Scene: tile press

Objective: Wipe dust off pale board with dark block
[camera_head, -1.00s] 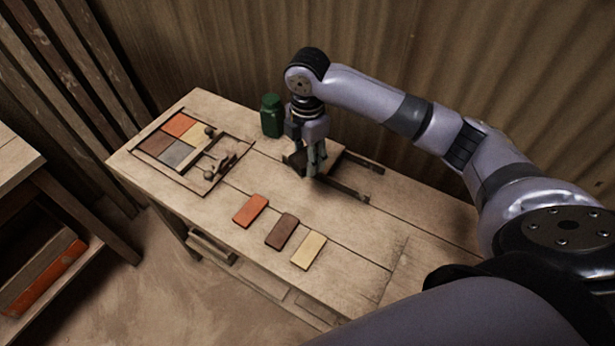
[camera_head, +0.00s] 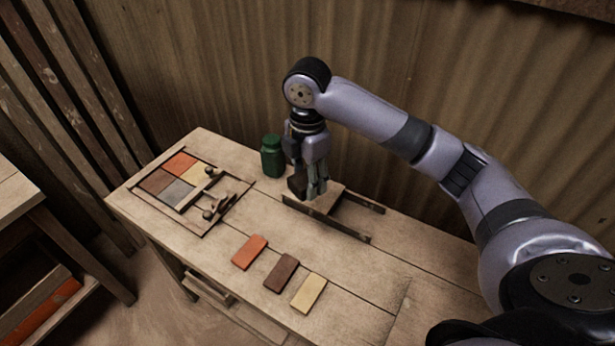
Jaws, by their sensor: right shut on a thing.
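My right gripper (camera_head: 315,190) points down over the back middle of the table and is shut on the dark block (camera_head: 297,186). The block shows at the left of the fingers, partly hidden by them. The pale board (camera_head: 328,201) lies under and beside the gripper, between two dark rails. The block is at the board's left part; I cannot tell whether it touches the surface. Dust on the board is too small to make out. My left gripper is not in view.
A green bottle (camera_head: 272,156) stands close left of the gripper. A framed press with coloured tiles (camera_head: 178,188) is at the table's left. Orange (camera_head: 250,252), brown (camera_head: 281,272) and cream (camera_head: 308,293) tiles lie in front. The table's right part is clear.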

